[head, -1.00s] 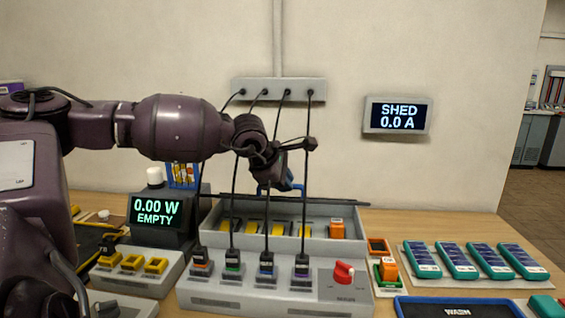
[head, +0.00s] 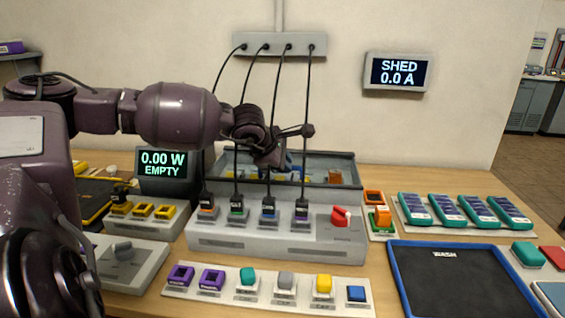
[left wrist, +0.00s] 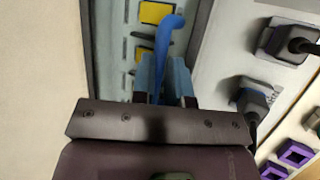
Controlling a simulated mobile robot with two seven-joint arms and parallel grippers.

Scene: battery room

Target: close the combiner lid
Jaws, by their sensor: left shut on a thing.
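The combiner (head: 275,238) is a grey box with several cabled plugs along its front and a red knob (head: 340,216) at right. Its rear tray, with yellow and orange parts, looks dimmed under a tinted see-through lid (head: 312,168). I cannot tell whether the lid is fully down. My left gripper (head: 268,160) is low over the lid, behind the plugs. In the left wrist view it (left wrist: 165,85) is shut on a blue handle (left wrist: 166,42), with yellow parts beyond. My right gripper is not in view.
Black cables rise from the plugs to a wall strip (head: 280,45), close to my left wrist. A wattmeter (head: 165,165) stands at left. In front lies a strip of coloured caps (head: 265,300). A blue-rimmed mat (head: 392,272) and teal-ended packs (head: 480,208) lie right.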

